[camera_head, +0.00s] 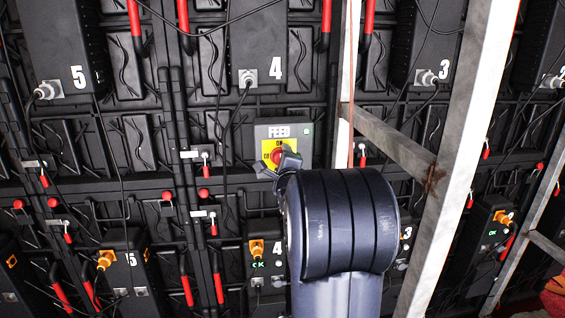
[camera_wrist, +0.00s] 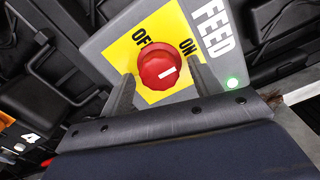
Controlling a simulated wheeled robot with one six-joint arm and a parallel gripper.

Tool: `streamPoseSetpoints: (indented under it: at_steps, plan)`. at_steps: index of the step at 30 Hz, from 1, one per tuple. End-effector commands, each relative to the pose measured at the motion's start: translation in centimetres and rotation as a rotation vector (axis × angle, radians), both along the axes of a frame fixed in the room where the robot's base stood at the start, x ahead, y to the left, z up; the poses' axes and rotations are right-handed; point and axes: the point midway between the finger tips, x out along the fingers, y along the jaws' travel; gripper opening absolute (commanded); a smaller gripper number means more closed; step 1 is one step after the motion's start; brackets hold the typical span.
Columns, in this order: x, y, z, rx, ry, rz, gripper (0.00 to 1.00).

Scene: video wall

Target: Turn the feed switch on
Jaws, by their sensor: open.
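The feed switch is a red round knob (camera_wrist: 160,70) on a yellow plate with OFF and ON labels, on a grey box (camera_head: 302,135) marked FEED. A green light (camera_wrist: 233,83) glows on the box. My gripper (camera_wrist: 161,76) is open, with one finger on each side of the knob. I cannot tell whether the fingers touch it. In the head view, my gripper (camera_head: 278,165) partly covers the knob and the yellow plate.
Black panel backs with numbered boxes, such as box 4 (camera_head: 255,45) above, surround the switch. Cables hang nearby, one (camera_head: 222,140) just left of the feed box. A metal frame post (camera_head: 455,150) with a diagonal brace (camera_head: 390,142) stands to the right.

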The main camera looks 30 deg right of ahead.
Motion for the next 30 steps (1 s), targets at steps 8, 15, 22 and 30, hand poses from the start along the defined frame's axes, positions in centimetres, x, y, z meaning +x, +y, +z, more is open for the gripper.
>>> streamPoseSetpoints:
  at_steps: [8, 15, 22, 30]
  plan:
    - [-2.2, 1.0, 0.0, -0.001, -0.002, -0.001, 0.60]
    - [-6.0, 2.9, 0.0, -0.001, -0.002, -0.001, 0.60]
    - [-8.7, 4.2, 0.0, 0.000, -0.001, -0.001, 0.60]
    - [-9.7, 4.7, 0.0, 0.000, 0.001, 0.000, 0.60]
